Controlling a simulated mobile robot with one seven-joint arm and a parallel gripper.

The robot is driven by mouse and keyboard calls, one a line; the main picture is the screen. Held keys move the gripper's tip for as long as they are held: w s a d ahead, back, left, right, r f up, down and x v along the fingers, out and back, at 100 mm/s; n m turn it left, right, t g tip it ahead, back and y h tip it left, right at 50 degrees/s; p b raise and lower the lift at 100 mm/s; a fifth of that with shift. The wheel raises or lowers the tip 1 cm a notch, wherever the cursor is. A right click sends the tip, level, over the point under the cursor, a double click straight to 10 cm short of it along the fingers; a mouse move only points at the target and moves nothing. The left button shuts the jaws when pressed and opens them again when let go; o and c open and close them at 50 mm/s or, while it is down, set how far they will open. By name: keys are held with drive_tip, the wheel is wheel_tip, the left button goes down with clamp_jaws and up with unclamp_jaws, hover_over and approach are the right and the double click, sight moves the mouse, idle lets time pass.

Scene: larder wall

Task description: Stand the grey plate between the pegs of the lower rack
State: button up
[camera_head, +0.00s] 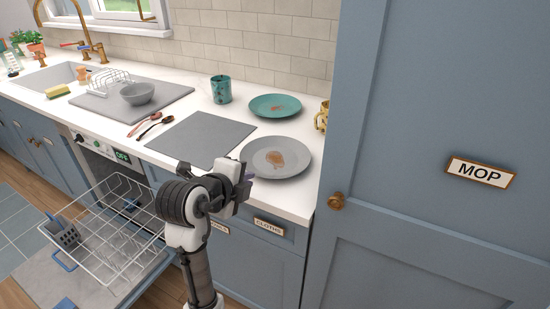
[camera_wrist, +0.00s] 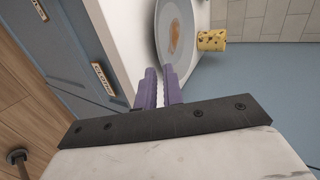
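The grey plate (camera_head: 262,169) lies flat on the white counter near its front edge, with a brown stain in its middle. It also shows in the wrist view (camera_wrist: 187,24). My gripper (camera_head: 250,172) is just in front of the plate's near left rim, and nothing shows between its fingers. In the wrist view its two purple fingers (camera_wrist: 159,72) stand a narrow gap apart and point toward the plate. The lower rack (camera_head: 100,232), a white wire basket, is pulled out over the open dishwasher door at lower left. Its pegs are too small to tell apart.
A teal mug (camera_head: 221,90), yellow mug (camera_wrist: 212,40), grey mat (camera_head: 200,138), two spoons (camera_head: 152,122) and grey bowl (camera_head: 137,94) are on the counter. The tall cupboard (camera_head: 440,100) stands at right.

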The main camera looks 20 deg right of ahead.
sight(260, 187)
drive_tip(key=x, duration=0.2)
drive_tip(key=p+x, duration=0.1)
drive_tip(key=x, duration=0.2)
drive_tip(key=shift+s+d+f+p, duration=0.1)
drive_tip(key=shift+d+f+p, duration=0.1)
drive_tip(key=shift+d+p, duration=0.25)
drive_tip(key=shift+w+d+f, duration=0.25)
drive_tip(key=shift+f, duration=0.05)
clamp_jaws()
drive_tip(key=shift+r, duration=0.1)
